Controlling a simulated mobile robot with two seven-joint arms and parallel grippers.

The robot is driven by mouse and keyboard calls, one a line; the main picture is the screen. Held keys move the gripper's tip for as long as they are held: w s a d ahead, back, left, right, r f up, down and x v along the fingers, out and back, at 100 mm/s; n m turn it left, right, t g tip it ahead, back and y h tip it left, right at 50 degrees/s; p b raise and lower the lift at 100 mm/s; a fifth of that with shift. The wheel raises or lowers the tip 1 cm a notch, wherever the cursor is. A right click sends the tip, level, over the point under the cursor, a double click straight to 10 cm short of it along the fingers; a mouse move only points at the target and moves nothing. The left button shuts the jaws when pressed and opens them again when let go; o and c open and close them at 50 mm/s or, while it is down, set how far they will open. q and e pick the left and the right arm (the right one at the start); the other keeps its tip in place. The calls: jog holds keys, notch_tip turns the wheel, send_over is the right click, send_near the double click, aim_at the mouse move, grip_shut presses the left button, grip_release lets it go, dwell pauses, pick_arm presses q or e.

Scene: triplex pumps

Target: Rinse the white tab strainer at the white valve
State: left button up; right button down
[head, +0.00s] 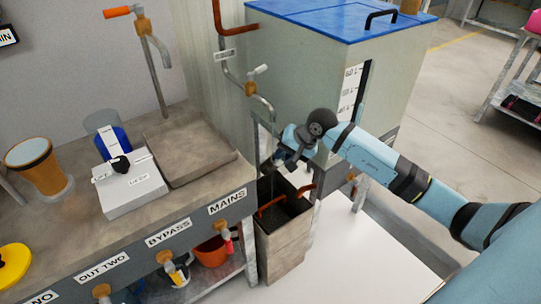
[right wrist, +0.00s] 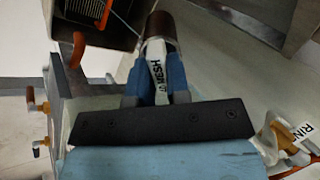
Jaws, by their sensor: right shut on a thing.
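My right gripper (head: 272,165) is at the end of the blue arm from the right, just below the spout of the pipe that carries the white valve (head: 258,70). In the right wrist view its blue fingers (right wrist: 155,85) are shut on a white tab (right wrist: 159,80) with dark lettering. A brown and grey round body (right wrist: 160,27), apparently the strainer, shows beyond the tab. In the head view the strainer is too small and dark to make out. Whether water runs from the spout cannot be told. My left gripper is not in view.
A grey bin (head: 283,243) with orange handles stands below the gripper. A blue-lidded tank (head: 310,75) rises behind. On the left bench are a shallow tray (head: 215,180), a white labelled block (head: 135,195), a blue container (head: 120,142) and an orange-brown cup (head: 38,170).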

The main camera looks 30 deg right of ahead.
jog(key=shift+s+a, duration=0.25)
jog(key=shift+s, duration=0.55)
jog(key=shift+s+a, duration=0.25)
jog(key=shift+s, duration=0.5)
jog(key=shift+s+a, duration=0.25)
jog(key=shift+s, duration=0.55)
jog(key=s+a+r+p, duration=0.1)
jog(key=s+r, duration=0.3)
jog(key=shift+s+a+p, duration=0.3)
jog(key=shift+s+p, duration=0.05)
jog(key=shift+p, duration=0.05)
